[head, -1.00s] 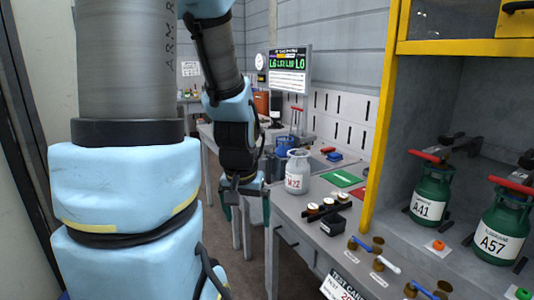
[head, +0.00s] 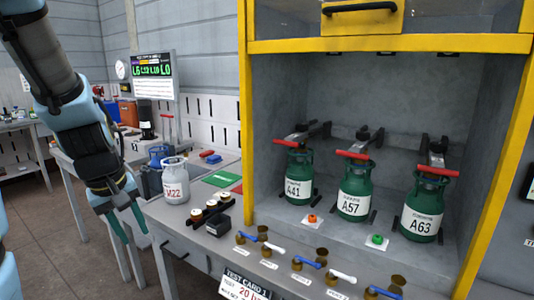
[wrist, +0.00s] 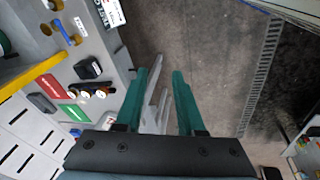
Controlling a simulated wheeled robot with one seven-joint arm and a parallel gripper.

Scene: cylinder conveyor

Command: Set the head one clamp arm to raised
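In the head view three green cylinders stand in the yellow-framed bay: A41 (head: 299,188), A57 (head: 354,205) and A63 (head: 422,223). Above each is a dark clamp arm with a red handle: the left clamp (head: 293,144), the middle clamp (head: 352,155) and the right clamp (head: 437,171). All three arms look lowered onto the cylinder tops. No label readable here says which is head one. My gripper (head: 131,231) is open and empty, left of the bench, well away from the clamps. It also shows in the wrist view (wrist: 167,70), fingers apart over the floor.
Blue and white valve levers (head: 307,262) line the bay's front ledge. A grey cylinder M22 (head: 175,185) and a black block with round pieces (head: 209,218) stand on the left bench. The yellow frame post (head: 246,110) separates bench and bay. The floor at left is clear.

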